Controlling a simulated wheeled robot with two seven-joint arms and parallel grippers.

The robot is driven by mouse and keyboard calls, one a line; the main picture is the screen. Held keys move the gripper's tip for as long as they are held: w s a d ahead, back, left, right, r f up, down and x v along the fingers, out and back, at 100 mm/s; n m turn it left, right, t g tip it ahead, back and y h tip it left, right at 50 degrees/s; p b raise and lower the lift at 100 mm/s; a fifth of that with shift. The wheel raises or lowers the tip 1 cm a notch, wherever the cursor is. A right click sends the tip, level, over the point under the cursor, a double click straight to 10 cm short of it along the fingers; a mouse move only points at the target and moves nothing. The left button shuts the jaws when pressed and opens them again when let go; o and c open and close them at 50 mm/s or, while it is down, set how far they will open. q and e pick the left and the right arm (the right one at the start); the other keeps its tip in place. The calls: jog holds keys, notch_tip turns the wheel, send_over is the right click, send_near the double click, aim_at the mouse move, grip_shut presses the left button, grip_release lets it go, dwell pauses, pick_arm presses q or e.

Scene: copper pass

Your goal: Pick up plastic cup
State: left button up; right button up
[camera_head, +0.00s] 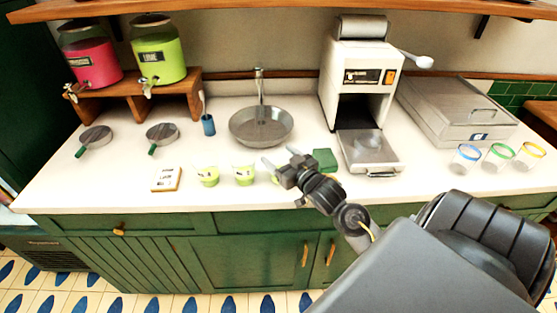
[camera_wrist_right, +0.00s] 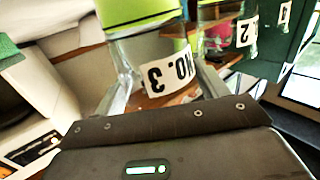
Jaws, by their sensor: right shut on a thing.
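My right gripper (camera_head: 281,160) reaches in from the lower right over the front of the counter. It is shut on a clear plastic cup with a light green band and a "NO. 3" label; the cup (camera_wrist_right: 150,55) fills the middle of the right wrist view, between the fingers. In the head view the gripper hides most of this cup, and I cannot tell if it touches the counter. Two similar cups stand to its left, a middle one (camera_head: 244,174) and a left one (camera_head: 208,176). My left gripper is not in view.
A green block (camera_head: 325,160) lies just right of the gripper, and a white machine (camera_head: 360,75) stands behind it. A round metal basin (camera_head: 261,126) is behind the cups. A white card (camera_head: 166,179) lies left. Several colour-rimmed glasses (camera_head: 499,156) stand far right.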

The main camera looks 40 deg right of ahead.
jog(key=shift+r, duration=0.15)
jog(key=shift+r, duration=0.75)
jog(key=s+a+r+p, duration=0.6)
jog(key=s+r+p, duration=0.5)
jog(key=s, duration=0.1)
jog(key=shift+a, duration=0.2)
jog(key=shift+s+r, duration=0.1)
jog(key=shift+s, duration=0.1)
jog(key=shift+a, duration=0.1)
jog(key=w+a+f+y+b, duration=0.1)
jog(key=w+a+f+b, duration=0.5)
jog(key=w+a+b, duration=0.3)
jog(key=shift+a+f+n+b, duration=0.15)
jog(key=shift+a+n+b, duration=0.25)
jog(key=shift+a, duration=0.45)
